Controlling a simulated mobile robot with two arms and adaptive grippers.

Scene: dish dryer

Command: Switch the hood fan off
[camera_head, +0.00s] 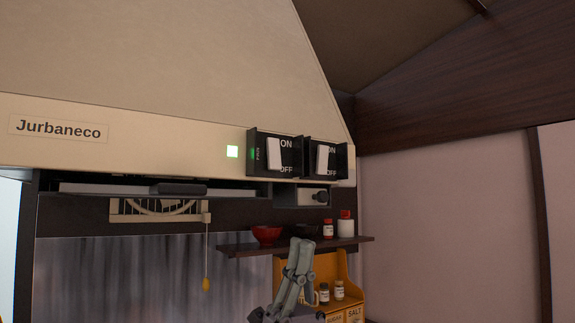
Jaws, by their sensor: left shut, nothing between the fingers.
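The cream range hood (165,60) fills the upper left and bears a "Jurbaneco" label. The hood fan switch (274,153) is a white rocker in a dark housing, marked ON above and OFF below. A small "FAN" marking and a green glow show at its left edge. A second white rocker switch (322,158) sits just right of it, also marked ON and OFF. My right gripper is not in view.
A dark shelf (296,245) under the hood holds a red bowl (267,234), a dark bowl and two small jars. A yellow spice rack (333,268) stands below. A pull cord with a yellow end (206,284) hangs at left. The space right of the hood looks clear.

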